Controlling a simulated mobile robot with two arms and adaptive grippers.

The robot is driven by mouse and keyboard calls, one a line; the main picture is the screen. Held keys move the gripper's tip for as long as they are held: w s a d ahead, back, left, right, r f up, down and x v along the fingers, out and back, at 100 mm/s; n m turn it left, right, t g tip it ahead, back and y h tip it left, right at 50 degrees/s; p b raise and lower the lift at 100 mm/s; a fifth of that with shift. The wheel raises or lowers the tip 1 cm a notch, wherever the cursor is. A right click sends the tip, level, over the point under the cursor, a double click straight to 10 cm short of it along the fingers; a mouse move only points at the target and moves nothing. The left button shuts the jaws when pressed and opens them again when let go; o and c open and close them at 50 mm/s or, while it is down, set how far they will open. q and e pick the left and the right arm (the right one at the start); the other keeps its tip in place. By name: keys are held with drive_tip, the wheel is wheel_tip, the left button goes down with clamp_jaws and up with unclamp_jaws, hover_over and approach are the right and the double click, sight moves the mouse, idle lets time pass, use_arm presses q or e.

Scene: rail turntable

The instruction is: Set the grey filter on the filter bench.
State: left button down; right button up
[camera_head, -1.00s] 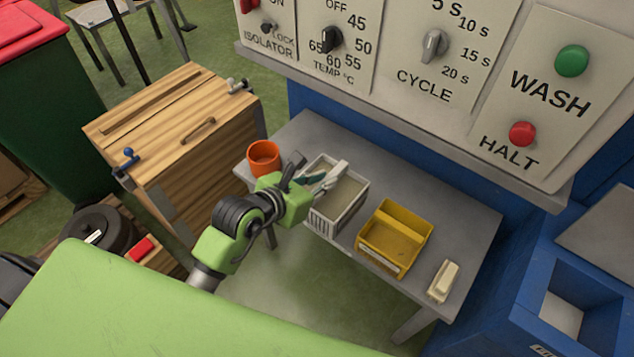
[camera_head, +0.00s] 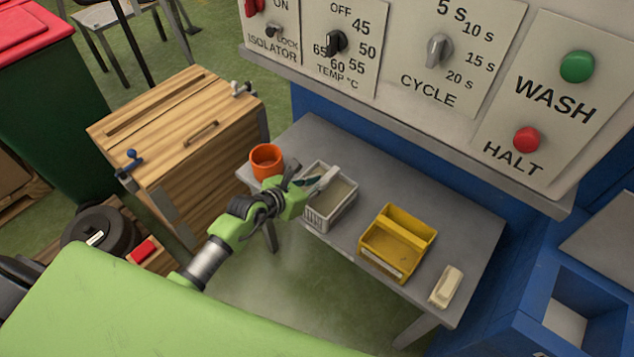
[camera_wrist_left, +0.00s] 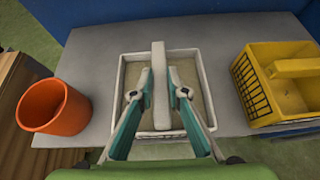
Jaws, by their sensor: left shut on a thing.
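The grey filter (camera_head: 329,207) is a pale open-topped box with slotted sides, a beige floor and a bar handle across its top. My left gripper (camera_head: 316,180) is shut on that handle. In the left wrist view the teal fingers of the gripper (camera_wrist_left: 160,95) press on both sides of the bar, and the filter's rim (camera_wrist_left: 121,80) shows around them. The filter is upright over the left part of the grey bench (camera_head: 410,180), near its front edge. I cannot tell whether its base touches the bench. My right gripper is not in view.
An orange cup (camera_head: 266,161) stands left of the filter. A yellow box with a handle (camera_head: 398,243) and a cream block-like piece (camera_head: 447,286) stand to the right. The control panel (camera_head: 395,45) overhangs the bench's back. A wooden cabinet (camera_head: 180,130) is at left.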

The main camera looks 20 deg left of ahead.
use_arm(q)
drive_tip(key=shift+r, duration=0.15)
drive_tip(key=c, duration=2)
unclamp_jaws()
drive_tip(key=shift+f, duration=0.2)
drive_tip(key=shift+o, duration=0.2)
drive_tip(key=shift+r, duration=0.15)
drive_tip(key=v, duration=1.2)
